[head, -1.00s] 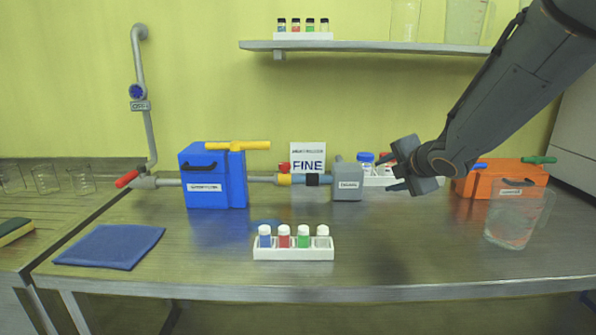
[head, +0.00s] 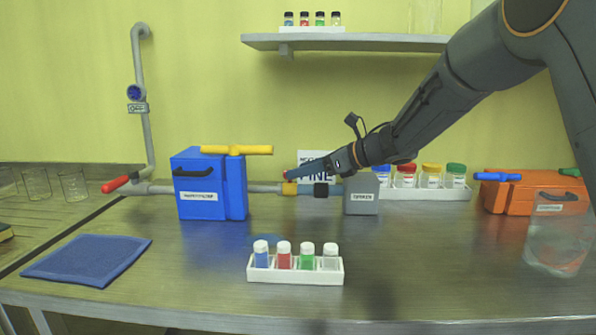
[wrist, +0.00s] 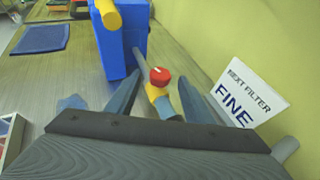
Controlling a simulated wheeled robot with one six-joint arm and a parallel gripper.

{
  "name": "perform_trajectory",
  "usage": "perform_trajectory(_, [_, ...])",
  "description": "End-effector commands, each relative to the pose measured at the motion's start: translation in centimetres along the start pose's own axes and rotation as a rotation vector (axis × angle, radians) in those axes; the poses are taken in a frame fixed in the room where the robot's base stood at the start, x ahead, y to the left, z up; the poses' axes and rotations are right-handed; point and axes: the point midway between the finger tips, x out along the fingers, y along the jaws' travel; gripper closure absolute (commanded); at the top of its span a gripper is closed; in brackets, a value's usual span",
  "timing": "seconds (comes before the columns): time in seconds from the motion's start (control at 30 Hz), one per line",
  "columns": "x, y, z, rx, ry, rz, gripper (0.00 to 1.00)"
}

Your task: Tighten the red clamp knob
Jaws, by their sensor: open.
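The red clamp knob (wrist: 160,76) sits on a yellow collar (wrist: 154,93) on the pipe. In the wrist view it shows between the tips of my gripper (wrist: 158,80), with a finger on each side; I cannot tell whether they touch it. My gripper is open. In the head view the gripper (head: 308,171) reaches in from the right above the pipe line, and only a bit of the knob (head: 287,175) shows at its tip. The yellow collar (head: 290,188) shows just below.
The blue housing (head: 200,190) with a yellow handle stands left of the collar. A grey block (head: 361,198) stands to the right. A "FINE" sign (wrist: 240,95) is close behind the gripper. A vial rack (head: 295,276) stands in front.

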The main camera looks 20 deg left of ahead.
Motion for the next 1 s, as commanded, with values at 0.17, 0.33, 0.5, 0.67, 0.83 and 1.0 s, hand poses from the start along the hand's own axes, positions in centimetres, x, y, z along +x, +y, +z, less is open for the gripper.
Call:
perform_trajectory(0.17, [1.7, 0.0, 0.0, 0.001, 0.000, 0.001, 0.53])
perform_trajectory(0.33, [2.1, 0.0, 0.0, 0.001, 0.000, -0.001, 0.53])
perform_trajectory(0.5, [2.1, 0.0, 0.0, 0.001, 0.000, -0.001, 0.53])
perform_trajectory(0.67, [2.1, 0.0, 0.0, 0.002, 0.000, -0.001, 0.80])
perform_trajectory(0.83, [2.1, 0.0, 0.0, 0.002, 0.000, -0.002, 0.94])
perform_trajectory(1.0, [2.2, 0.1, 0.0, 0.010, -0.002, -0.020, 0.94])
